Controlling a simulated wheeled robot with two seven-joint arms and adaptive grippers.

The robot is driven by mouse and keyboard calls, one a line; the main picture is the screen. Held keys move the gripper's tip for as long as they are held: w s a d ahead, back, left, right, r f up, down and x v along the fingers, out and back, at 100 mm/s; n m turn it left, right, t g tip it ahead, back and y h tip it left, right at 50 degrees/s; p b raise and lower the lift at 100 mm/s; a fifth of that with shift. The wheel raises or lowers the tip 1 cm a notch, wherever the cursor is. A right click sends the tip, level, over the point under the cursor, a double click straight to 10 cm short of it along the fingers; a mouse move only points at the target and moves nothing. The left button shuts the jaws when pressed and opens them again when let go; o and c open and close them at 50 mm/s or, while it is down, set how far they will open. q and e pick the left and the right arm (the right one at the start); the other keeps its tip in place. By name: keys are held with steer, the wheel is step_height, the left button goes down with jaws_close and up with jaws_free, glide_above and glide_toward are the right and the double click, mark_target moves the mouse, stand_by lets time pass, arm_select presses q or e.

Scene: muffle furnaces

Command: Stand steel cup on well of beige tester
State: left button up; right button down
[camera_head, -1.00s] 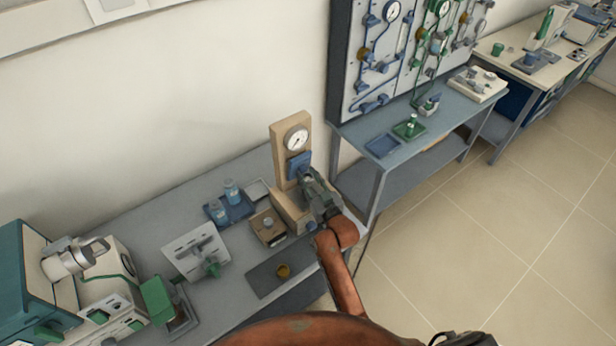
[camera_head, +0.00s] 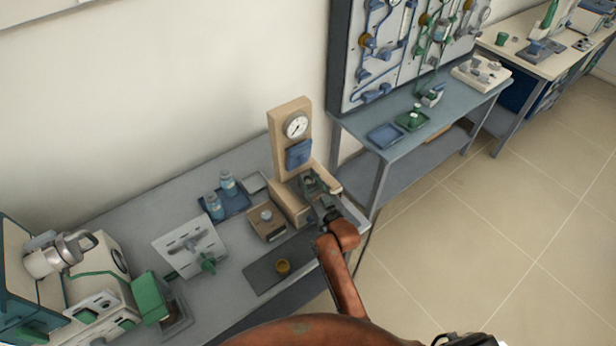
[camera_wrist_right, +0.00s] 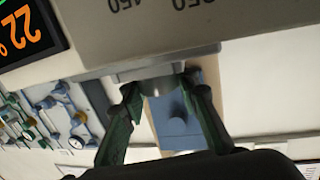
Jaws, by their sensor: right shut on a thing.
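The beige tester (camera_head: 285,130) stands at the back edge of the grey bench in the head view, with a round gauge on its upright and a blue block below it. My right gripper (camera_head: 313,184) is low over the tester's base, in front of the upright. In the wrist view, the green fingers of my right gripper (camera_wrist_right: 163,98) are shut on the steel cup (camera_wrist_right: 150,72), of which only a grey part shows between the tips. The well is hidden, so I cannot tell whether the cup touches it. My left gripper is not in view.
Left of the tester are a brown box with a knob (camera_head: 266,221) and a blue tray (camera_head: 232,203) with two bottles. A bench with a valve panel (camera_head: 385,50) stands to the right.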

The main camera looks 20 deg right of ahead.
steer(key=shift+f, duration=0.15)
steer(key=c, duration=1.4)
jaws_free()
steer(key=s+d, duration=0.1)
steer(key=s, duration=1)
steer(key=shift+s+d+r, duration=0.3)
steer(key=shift+s+d, duration=0.1)
